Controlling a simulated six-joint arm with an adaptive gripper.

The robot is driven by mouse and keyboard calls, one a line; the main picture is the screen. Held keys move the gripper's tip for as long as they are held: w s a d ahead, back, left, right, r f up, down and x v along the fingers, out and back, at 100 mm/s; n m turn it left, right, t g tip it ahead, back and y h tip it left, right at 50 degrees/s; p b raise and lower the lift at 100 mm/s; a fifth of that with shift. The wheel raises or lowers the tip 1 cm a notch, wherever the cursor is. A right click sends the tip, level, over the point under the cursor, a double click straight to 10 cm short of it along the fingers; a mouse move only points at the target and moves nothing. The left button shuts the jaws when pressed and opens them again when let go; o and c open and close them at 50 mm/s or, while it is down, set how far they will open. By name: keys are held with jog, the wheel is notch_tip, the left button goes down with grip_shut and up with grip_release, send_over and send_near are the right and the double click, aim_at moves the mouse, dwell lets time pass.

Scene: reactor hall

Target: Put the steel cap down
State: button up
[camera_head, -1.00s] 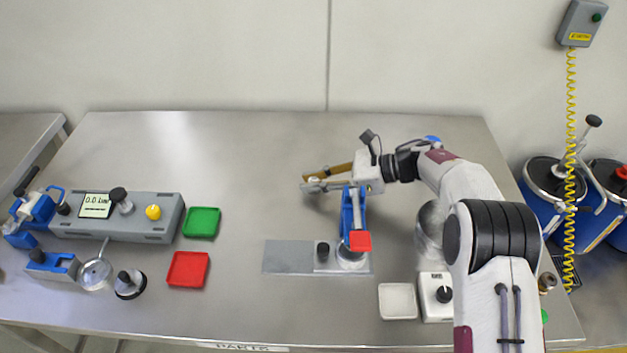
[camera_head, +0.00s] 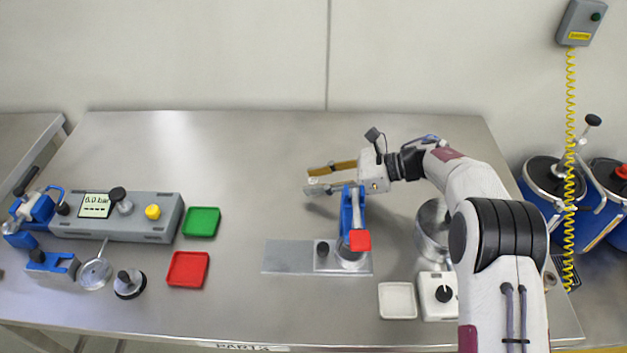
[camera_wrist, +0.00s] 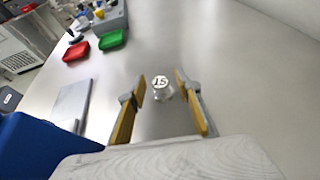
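The steel cap (camera_wrist: 162,90) is a small silver cylinder with "15" marked on its top. In the wrist view it stands upright on the steel table, between the fingertips, with a gap on either side. In the head view the cap (camera_head: 313,181) is small and partly hard to make out between the fingers. My gripper (camera_head: 309,182) is open, low over the table behind the blue clamp stand. Its two yellow-lined fingers also show spread apart in the wrist view (camera_wrist: 160,87).
A blue clamp stand (camera_head: 346,210) with a red top rises close in front of my gripper, on a grey plate (camera_head: 287,257). Green (camera_head: 202,222) and red (camera_head: 187,269) trays lie left. A white tray (camera_head: 398,301) and a steel bowl (camera_head: 430,228) are right. The table behind is clear.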

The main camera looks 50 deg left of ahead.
jog(key=v, duration=1)
jog(key=shift+w+d+r, duration=0.1)
jog(key=shift+w+d, duration=0.15)
jog(key=shift+d, duration=0.05)
dwell(0.4)
